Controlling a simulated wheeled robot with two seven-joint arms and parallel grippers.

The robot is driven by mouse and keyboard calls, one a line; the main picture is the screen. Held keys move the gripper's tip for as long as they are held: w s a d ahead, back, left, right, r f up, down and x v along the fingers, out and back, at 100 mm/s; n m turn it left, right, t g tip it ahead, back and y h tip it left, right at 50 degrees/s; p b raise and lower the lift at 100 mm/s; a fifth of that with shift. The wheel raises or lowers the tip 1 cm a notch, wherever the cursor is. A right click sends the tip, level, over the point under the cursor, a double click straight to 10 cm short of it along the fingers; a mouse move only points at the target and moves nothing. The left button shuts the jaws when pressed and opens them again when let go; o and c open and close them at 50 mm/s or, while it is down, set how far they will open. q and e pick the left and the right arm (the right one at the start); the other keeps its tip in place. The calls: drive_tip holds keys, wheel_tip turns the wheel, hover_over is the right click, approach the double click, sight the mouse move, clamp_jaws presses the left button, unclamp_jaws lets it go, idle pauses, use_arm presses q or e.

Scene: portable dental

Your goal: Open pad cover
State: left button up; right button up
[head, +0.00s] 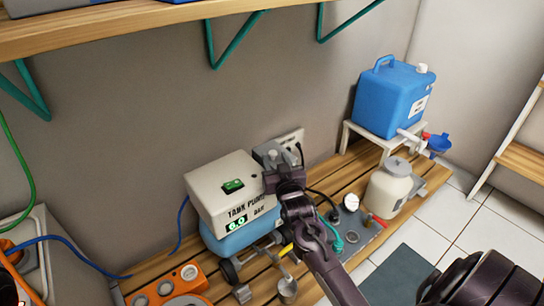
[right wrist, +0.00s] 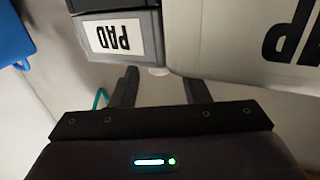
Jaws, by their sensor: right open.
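The pad cover (right wrist: 122,36) is a small grey box with a white PAD label, upside down at the top of the right wrist view. It seems to be the grey box (head: 270,153) at the right side of the tank pump (head: 225,190) in the head view. My right gripper (right wrist: 160,82) is open, with its two fingers apart and nothing between them. The fingertips point toward the box's lower edge; I cannot tell whether they touch it. In the head view my right gripper (head: 279,172) is at the box and partly hides it. My left gripper is not in view.
A blue canister (head: 388,98) on a white stand and a cream jar (head: 390,188) stand to the right. An orange block (head: 165,288), hoses and a metal cup (head: 287,290) crowd the slatted bench. A shelf (head: 120,28) hangs above.

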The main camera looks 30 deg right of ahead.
sight(274, 156)
drive_tip(key=shift+b+x, duration=0.6)
drive_tip(key=shift+x, duration=1.2)
clamp_jaws()
